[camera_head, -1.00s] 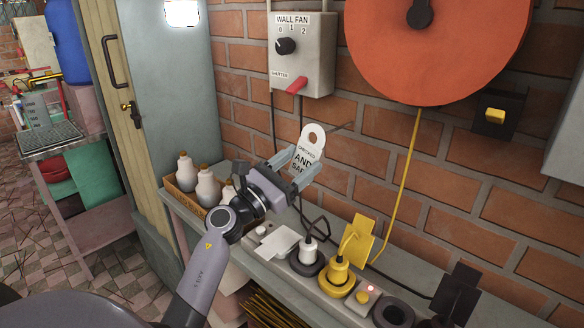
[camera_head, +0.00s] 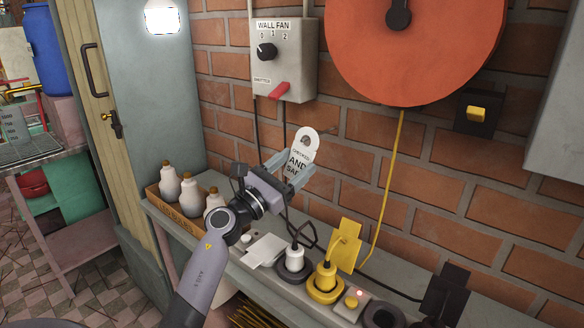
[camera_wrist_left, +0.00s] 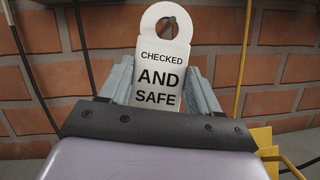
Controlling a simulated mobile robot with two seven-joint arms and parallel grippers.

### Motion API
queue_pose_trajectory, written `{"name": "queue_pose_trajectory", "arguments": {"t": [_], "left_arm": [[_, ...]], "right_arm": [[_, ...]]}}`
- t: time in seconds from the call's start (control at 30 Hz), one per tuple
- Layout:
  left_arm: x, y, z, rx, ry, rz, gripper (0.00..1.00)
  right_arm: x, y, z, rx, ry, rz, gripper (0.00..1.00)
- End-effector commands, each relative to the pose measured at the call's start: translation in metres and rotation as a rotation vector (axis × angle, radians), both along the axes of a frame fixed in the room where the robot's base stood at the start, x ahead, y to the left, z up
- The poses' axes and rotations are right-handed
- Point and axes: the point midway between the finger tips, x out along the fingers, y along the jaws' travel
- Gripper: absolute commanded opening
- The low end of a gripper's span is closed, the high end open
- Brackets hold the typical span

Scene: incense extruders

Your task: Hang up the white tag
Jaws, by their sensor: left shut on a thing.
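The white tag (camera_head: 301,157) reads "CHECKED AND SAFE" and has a round hole at its top. My left gripper (camera_head: 287,174) is shut on its lower part and holds it upright, slightly tilted, in front of the brick wall. In the left wrist view the tag (camera_wrist_left: 160,75) stands between the fingers (camera_wrist_left: 160,92). A dark shape shows within its hole, seemingly the thin wall peg; I cannot tell whether it passes through or lies behind. My right gripper is not in view.
A wall fan switch box (camera_head: 283,60) hangs up left of the tag, an orange disc (camera_head: 415,45) up right. On the bench below are a box of white bottles (camera_head: 187,188), a white plug (camera_head: 295,258), a yellow plug (camera_head: 326,278) and a yellow tag (camera_head: 346,243). A yellow cord (camera_head: 391,180) hangs at right.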

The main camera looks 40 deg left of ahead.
Motion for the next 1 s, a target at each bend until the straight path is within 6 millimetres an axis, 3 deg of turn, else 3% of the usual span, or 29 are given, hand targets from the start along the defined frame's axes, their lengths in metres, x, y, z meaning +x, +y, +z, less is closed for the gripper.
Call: {"name": "queue_pose_trajectory", "arguments": {"t": [0.33, 0.37, 0.43, 0.47, 0.77, 1.0], "left_arm": [[0.0, 0.0, 0.0, 0.001, 0.0, 0.0, 0.33], [0.0, 0.0, 0.0, 0.001, 0.0, 0.0, 0.66], [0.0, 0.0, 0.0, 0.001, 0.0, 0.0, 0.89], [0.0, 0.0, 0.0, 0.001, 0.0, 0.0, 0.92], [-0.001, 0.0, -0.001, 0.001, 0.001, 0.001, 0.92], [-0.022, 0.005, -0.01, 0.004, 0.002, 0.001, 0.92]], "right_arm": [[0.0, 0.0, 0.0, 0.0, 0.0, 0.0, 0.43], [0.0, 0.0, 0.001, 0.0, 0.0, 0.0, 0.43], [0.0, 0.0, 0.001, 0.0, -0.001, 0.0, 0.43], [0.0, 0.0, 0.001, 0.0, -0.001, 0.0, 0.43], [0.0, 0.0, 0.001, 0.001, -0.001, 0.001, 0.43], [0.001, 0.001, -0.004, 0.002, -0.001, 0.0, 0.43]]}}
